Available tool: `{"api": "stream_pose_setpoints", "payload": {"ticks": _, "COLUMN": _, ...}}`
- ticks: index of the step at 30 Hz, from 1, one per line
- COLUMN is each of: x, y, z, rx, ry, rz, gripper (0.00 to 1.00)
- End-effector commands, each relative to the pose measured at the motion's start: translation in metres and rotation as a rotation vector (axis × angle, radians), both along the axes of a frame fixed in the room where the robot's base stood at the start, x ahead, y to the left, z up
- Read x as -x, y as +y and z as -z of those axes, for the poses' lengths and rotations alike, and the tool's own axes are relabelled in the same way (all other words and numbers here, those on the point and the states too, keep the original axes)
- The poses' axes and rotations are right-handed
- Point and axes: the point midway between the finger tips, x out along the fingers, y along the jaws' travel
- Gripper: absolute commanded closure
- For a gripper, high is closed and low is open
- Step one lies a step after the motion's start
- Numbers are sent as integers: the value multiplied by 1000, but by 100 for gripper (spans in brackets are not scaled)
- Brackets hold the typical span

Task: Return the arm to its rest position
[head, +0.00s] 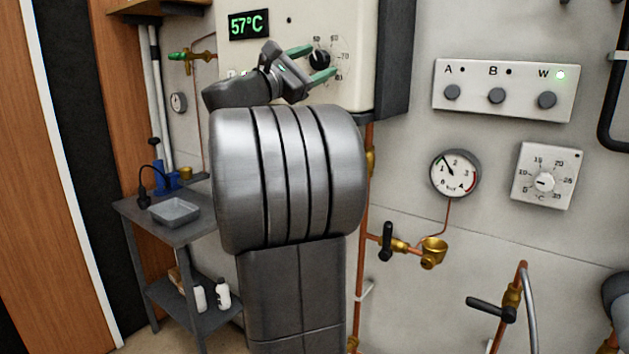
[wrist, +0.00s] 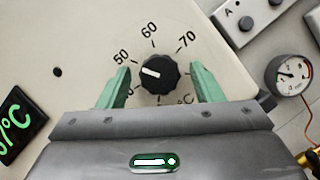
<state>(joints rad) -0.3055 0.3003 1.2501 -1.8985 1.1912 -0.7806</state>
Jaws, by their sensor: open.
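My gripper (head: 318,63) is raised in front of the boiler's white front panel (head: 352,85), with its two green fingers spread apart. In the wrist view the fingers of my gripper (wrist: 158,85) stand on either side of a black dial knob (wrist: 155,73), with visible gaps on both sides. The knob's white mark points to the left, near the 50 on its scale. The knob also shows in the head view (head: 320,58), between the fingertips. My gripper holds nothing. My arm hides the middle of the head view.
A display (head: 249,24) reads 57°C. A switch panel (head: 505,90) has its W light lit green. A pressure gauge (head: 455,173), a thermostat (head: 546,176) and a brass valve (head: 397,244) are on the wall at right. A grey trolley (head: 190,232) with a tray stands at left.

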Motion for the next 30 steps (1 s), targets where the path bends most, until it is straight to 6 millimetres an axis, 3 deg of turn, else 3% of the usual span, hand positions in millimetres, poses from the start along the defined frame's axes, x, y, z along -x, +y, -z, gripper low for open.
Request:
{"api": "stream_pose_setpoints", "payload": {"ticks": 15, "x": 2, "y": -3, "z": -4, "rx": 488, "ry": 356, "rz": 1, "gripper": 40}}
{"api": "stream_pose_setpoints", "payload": {"ticks": 30, "x": 3, "y": -4, "z": 0, "rx": 633, "ry": 460, "rz": 0, "gripper": 40}}
